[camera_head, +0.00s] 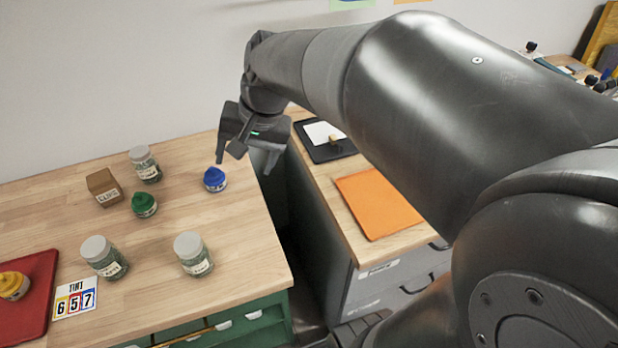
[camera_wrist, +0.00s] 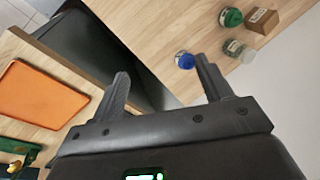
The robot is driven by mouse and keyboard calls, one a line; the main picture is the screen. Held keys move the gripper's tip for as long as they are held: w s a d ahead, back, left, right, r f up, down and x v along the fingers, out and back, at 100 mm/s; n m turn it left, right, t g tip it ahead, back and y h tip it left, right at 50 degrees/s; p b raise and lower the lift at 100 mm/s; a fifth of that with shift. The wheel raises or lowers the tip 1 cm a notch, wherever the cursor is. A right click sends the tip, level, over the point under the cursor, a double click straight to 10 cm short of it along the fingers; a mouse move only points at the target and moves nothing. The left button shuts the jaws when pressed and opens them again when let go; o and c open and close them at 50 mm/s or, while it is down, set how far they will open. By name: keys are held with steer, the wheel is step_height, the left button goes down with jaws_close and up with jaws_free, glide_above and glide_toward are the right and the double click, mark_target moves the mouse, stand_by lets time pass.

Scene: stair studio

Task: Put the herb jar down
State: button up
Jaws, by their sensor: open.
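Three glass jars with grey lids and dark green contents stand upright on the left wooden worktop: one at the back (camera_head: 146,165), one at the front left (camera_head: 104,257) and one at the front right (camera_head: 194,254). I cannot tell which one the task means. One such jar also shows in the wrist view (camera_wrist: 238,51), beyond my right finger. My gripper (camera_head: 243,165) is open and empty, raised near the worktop's right edge. In the wrist view nothing is between its fingers (camera_wrist: 162,72).
A blue-lidded pot (camera_head: 215,180) is close to my gripper. A green-lidded pot (camera_head: 144,204), a brown box (camera_head: 104,188), a tint card (camera_head: 75,298) and a red tray (camera_head: 35,290) share the worktop. A dark gap separates it from the counter with an orange mat (camera_head: 377,203).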

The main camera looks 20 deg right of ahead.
steer(key=s+d+n+t+h, duration=0.3)
steer(key=s+d, duration=0.5)
steer(key=s, duration=0.4)
steer(key=shift+d+r+n, duration=0.2)
steer(key=shift+d+n, duration=0.05)
steer(key=shift+n, duration=0.25)
steer(key=shift+o, duration=0.3)
stand_by(0.5)
steer(key=shift+o, duration=1.2)
